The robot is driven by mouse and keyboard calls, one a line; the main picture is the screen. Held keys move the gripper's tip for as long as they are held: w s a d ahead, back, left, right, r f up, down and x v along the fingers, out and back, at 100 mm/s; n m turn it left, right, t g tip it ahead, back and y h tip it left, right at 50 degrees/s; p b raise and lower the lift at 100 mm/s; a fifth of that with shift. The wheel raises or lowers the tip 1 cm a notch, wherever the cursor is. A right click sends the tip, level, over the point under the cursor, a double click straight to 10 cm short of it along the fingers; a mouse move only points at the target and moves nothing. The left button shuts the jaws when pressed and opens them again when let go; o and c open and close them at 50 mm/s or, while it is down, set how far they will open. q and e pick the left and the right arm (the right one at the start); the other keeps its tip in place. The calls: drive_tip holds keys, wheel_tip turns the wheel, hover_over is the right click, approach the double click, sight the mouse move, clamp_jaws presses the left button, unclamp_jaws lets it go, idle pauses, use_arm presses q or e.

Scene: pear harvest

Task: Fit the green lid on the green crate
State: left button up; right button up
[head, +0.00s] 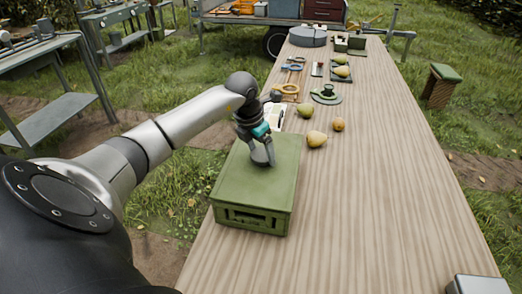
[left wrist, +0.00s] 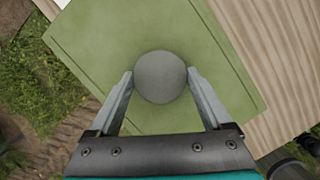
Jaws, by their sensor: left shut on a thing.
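The green crate (head: 274,222) stands on the near left part of the wooden table. The flat green lid (head: 284,152) lies over the crate's top and lines up closely with its walls. I cannot tell whether it is fully seated. My left gripper (head: 262,157) points down at the lid's middle and is shut on its round grey knob. In the left wrist view, the knob (left wrist: 160,77) sits between the two fingers, with the green lid (left wrist: 90,50) spread out beneath. My right gripper is not in view.
Tools and small trays stand farther back. The table right of the crate is clear. A grey object (head: 475,284) shows at the near right corner.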

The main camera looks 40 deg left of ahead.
sight(256, 157)
use_arm(q)
drive_tip(key=shift+f+b, duration=0.3)
drive_tip(key=shift+f, duration=0.15)
drive_tip(key=o, duration=1.2)
drive_tip(key=shift+o, duration=0.2)
drive_tip(key=p+v, duration=0.6)
drive_tip(key=v, duration=0.1)
drive_tip(key=shift+p+v, duration=1.5)
drive_tip(key=shift+v, duration=0.55)
